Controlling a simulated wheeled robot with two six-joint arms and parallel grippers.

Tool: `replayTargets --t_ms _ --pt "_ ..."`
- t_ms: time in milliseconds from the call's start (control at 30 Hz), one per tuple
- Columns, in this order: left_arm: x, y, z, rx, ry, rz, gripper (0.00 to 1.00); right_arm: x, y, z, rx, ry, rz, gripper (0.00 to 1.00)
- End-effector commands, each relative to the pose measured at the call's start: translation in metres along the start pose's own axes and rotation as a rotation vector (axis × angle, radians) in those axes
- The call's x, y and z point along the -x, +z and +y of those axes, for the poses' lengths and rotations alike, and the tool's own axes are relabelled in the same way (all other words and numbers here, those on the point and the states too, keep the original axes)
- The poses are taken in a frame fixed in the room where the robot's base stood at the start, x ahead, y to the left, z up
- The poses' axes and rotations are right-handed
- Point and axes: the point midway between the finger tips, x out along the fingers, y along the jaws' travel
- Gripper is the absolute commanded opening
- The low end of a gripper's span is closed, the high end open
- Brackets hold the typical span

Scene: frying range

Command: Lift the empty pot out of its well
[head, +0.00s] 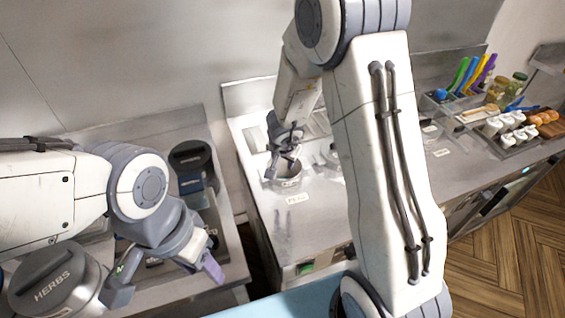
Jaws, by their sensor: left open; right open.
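A round metal pot (287,181) sits in the steel counter behind a label reading PEAS. My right gripper (283,160) is open, pointing down at this pot, with its fingers at or just above the rim. I cannot tell whether they touch it, and the fingers hide most of the inside. Another metal pot (331,156) shows partly to its right, cut off by my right arm. I cannot tell from this view which pot is empty. My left gripper (165,278) is open and empty at the lower left, beside a lidded container marked HERBS (52,283).
A dark-lidded container (192,160) stands behind my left arm. At the right are coloured-handled utensils (468,75), jars (498,90), and a tray (508,146) with white shakers. My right arm hides the middle of the counter.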

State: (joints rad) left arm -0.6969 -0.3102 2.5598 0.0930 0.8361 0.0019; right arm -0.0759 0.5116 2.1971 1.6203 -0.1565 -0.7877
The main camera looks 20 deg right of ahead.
Motion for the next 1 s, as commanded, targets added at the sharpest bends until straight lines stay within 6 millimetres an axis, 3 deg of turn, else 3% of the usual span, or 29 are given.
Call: replayTargets --t_ms 100,200,433,667,1000 --pt "0.009 0.000 0.001 0.000 0.000 0.000 0.50 -0.009 -0.013 0.026 -0.073 0.091 0.015 0.46" --pt "0.005 0.000 0.000 0.000 0.000 0.000 0.50 -0.018 -0.015 0.034 -0.091 0.118 0.019 0.46" --pt "-0.017 0.001 -0.001 0.001 0.000 -0.001 0.50 -0.054 -0.014 0.039 -0.091 0.119 0.019 0.46" --pt "-0.025 0.002 -0.002 0.000 0.000 -0.001 0.50 -0.071 -0.016 0.041 -0.090 0.116 0.019 0.46" --pt "-0.049 0.003 -0.004 -0.001 0.000 0.000 0.50 -0.116 -0.019 0.048 -0.089 0.115 0.018 0.46"
